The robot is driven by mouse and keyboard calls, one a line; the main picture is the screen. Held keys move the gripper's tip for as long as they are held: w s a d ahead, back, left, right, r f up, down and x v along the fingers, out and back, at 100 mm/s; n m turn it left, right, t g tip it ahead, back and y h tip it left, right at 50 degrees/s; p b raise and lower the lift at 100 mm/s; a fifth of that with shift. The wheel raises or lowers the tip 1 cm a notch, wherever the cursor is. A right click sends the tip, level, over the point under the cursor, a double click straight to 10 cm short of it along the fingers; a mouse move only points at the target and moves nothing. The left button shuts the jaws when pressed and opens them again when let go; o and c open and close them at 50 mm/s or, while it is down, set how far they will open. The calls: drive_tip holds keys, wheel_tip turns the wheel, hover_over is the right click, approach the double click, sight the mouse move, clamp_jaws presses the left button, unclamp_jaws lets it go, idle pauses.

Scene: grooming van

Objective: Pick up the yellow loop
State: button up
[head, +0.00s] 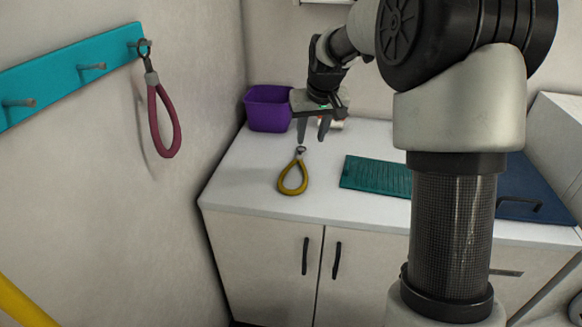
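The yellow loop (292,191) lies flat on the white counter, near its front edge and left of the middle. Its dark metal ring end points toward the back. My gripper (312,140) is above the counter, behind the loop's ring end in the picture. Its two fingers point down and stand apart, with nothing seen between them. I cannot tell its exact height above the counter.
A purple bin (268,110) stands at the back left of the counter. A teal ribbed mat (375,176) lies right of the loop. A dark red loop (152,115) hangs from a teal peg rail (65,72) on the left wall. A yellow bar (20,303) shows at lower left.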

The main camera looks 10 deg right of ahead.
approach(305, 170)
drive_tip(key=x, duration=0.2)
drive_tip(key=shift+w+a+f+b, duration=0.25)
drive_tip(key=shift+a+b, duration=0.05)
drive_tip(key=x, duration=0.5)
drive_tip(key=shift+d+f, duration=0.1)
drive_tip(key=shift+d, duration=0.1)
clamp_jaws()
